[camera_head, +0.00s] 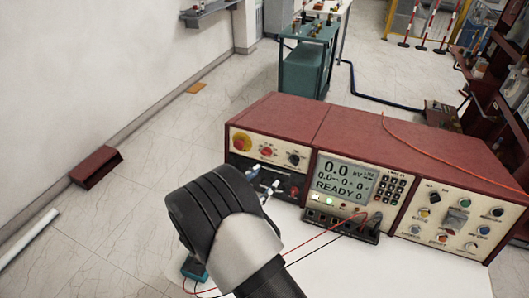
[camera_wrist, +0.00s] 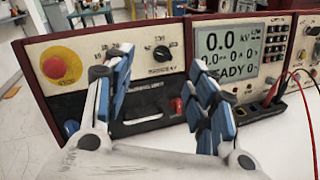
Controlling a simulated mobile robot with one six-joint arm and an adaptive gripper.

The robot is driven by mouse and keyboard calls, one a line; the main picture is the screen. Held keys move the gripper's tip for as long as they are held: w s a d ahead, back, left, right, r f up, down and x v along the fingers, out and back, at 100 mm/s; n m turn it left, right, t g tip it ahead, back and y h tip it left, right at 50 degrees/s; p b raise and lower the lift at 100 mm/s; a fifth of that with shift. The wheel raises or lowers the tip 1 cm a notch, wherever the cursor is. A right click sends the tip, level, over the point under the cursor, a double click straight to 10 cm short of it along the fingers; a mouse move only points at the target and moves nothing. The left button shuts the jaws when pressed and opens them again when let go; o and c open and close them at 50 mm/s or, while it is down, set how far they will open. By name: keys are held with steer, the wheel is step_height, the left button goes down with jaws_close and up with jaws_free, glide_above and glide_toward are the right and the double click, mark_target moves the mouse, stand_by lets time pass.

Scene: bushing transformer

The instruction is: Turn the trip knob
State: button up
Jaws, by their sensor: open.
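The control console's left panel (camera_wrist: 76,40) is in front of my gripper (camera_wrist: 161,70). On it are a red-on-yellow mushroom button (camera_wrist: 61,66), a black knob (camera_wrist: 162,53) and a red knob (camera_head: 266,152). In the wrist view my left finger largely covers the red knob. My gripper is open and empty, its blue-padded fingers apart, with the black knob showing between them. In the head view its fingertips (camera_head: 265,179) are just in front of the panel, below the knobs. No contact is visible. The labels are too small to tell which knob is the trip knob.
The display (camera_head: 343,179) reads 0.0 kV and READY. A right panel (camera_head: 455,219) has several small knobs and buttons. Red and black cables (camera_head: 322,235) cross the white tabletop (camera_head: 390,275). A blue-green cart (camera_head: 307,68) stands behind.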

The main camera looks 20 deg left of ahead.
steer(key=s+a+f+n+t+y, duration=0.2)
steer(key=a+f+n+y, duration=0.15)
steer(key=a, duration=0.25)
steer(key=b, duration=0.3)
glide_toward(265, 154)
steer(key=w, duration=0.2)
steer(key=w+d, duration=0.1)
steer(key=w, duration=0.5)
steer(key=shift+w+d, duration=0.15)
steer(key=shift+d, duration=0.1)
steer(key=c, duration=1)
steer(key=shift+c, duration=0.2)
